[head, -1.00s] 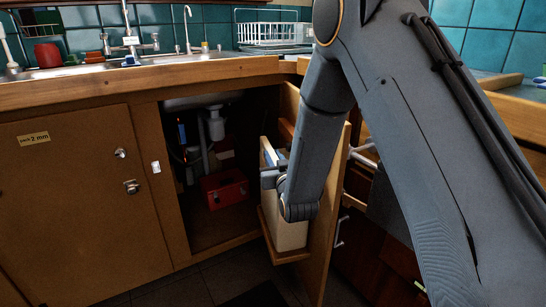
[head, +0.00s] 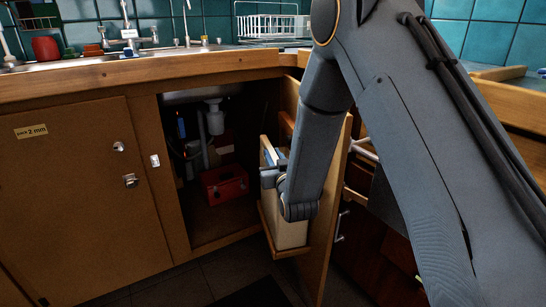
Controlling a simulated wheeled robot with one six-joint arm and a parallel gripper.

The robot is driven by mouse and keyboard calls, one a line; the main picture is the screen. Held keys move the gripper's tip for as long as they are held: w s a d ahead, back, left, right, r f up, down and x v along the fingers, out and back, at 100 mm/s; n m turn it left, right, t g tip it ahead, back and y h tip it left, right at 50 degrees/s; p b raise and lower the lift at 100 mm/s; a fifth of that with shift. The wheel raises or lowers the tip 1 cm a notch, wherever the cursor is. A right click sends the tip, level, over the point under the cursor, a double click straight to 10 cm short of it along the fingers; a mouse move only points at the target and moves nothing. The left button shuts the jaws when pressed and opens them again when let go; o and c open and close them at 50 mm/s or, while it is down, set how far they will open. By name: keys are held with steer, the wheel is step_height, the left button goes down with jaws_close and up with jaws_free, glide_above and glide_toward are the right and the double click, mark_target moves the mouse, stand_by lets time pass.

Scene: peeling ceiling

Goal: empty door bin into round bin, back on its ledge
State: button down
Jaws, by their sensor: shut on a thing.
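The door bin (head: 290,232) is a cream, box-shaped bin. It stands upright on a wooden ledge (head: 265,232) on the inside of the open cabinet door (head: 325,250). My gripper (head: 271,173) is at the top of the bin, shut on its rim; my arm hides part of the bin and most of the grip. No round bin is in view.
The open cupboard holds a red box (head: 225,184) and drain pipes (head: 213,122). A closed cabinet door (head: 85,200) with latches is on the left. The counter (head: 150,72) carries a sink and a white dish rack (head: 268,27). Dark floor shows below, with a dark mat (head: 255,295).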

steer(key=shift+f, duration=0.3)
stand_by(0.4)
steer(key=c, duration=1.6)
jaws_free()
steer(key=shift+o, duration=0.4)
steer(key=shift+f, duration=0.1)
steer(key=shift+s, duration=0.1)
steer(key=p+v, duration=0.2)
steer(key=v, duration=0.7)
steer(key=shift+p, duration=0.3)
